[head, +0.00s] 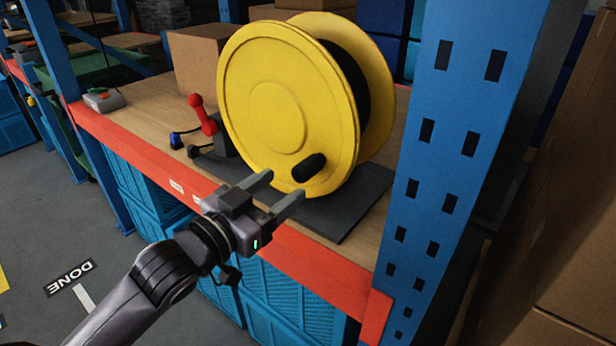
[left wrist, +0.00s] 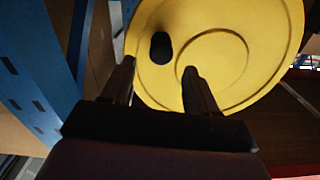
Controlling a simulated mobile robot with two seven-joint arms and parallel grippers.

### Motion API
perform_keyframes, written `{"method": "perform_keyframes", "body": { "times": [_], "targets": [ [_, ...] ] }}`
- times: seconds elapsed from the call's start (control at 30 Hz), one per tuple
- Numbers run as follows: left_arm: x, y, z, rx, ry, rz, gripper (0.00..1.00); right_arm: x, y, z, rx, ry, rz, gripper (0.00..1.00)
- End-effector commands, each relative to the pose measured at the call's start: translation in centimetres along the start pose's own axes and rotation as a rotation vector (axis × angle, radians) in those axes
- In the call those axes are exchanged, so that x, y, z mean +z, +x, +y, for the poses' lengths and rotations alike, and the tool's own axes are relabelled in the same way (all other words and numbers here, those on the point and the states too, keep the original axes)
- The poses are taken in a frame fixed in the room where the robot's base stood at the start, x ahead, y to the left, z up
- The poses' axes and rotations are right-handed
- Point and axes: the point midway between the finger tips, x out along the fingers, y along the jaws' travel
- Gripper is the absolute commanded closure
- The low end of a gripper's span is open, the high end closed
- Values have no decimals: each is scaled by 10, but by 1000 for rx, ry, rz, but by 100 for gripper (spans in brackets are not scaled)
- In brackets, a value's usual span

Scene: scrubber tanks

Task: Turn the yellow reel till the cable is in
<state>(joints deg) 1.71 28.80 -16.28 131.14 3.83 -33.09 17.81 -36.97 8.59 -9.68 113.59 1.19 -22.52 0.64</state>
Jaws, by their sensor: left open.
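The yellow reel (head: 270,105) stands upright on a dark base plate (head: 350,205) on the wooden shelf. A black handle knob (head: 309,167) sticks out low on its near face. Dark cable or a dark drum shows between its two discs. My left gripper (head: 284,184) is open and empty in front of the reel, just below and left of the knob. In the left wrist view the reel (left wrist: 245,50) fills the top, and the knob (left wrist: 160,47) lies beyond and between the open fingers (left wrist: 158,80), apart from them. My right gripper is not in view.
A red lever (head: 203,115) stands left of the reel. A blue upright (head: 445,150) stands close on the right. A red beam (head: 150,158) edges the shelf above blue crates (head: 275,295). Cardboard boxes (head: 198,58) stand behind.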

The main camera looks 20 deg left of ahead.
Motion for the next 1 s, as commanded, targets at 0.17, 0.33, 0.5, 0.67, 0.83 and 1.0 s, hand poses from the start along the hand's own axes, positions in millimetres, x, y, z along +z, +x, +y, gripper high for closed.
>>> {"method": "perform_keyframes", "body": {
  "times": [0.17, 0.33, 0.5, 0.67, 0.83, 1.0],
  "targets": [
    [-1, 16, 0, -1, -1, 2, 41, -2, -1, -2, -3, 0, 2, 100],
    [-1, 39, 0, -1, -2, 1, 41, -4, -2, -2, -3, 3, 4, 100],
    [0, 58, 0, 0, -2, 0, 41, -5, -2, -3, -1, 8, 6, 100],
    [0, 68, 0, 0, -1, -1, 41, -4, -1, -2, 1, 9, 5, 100],
    [0, 70, 0, 1, 0, -1, 41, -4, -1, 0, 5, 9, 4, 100],
    [0, 70, 0, 1, -1, -1, 51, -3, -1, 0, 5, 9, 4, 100]
  ]
}}
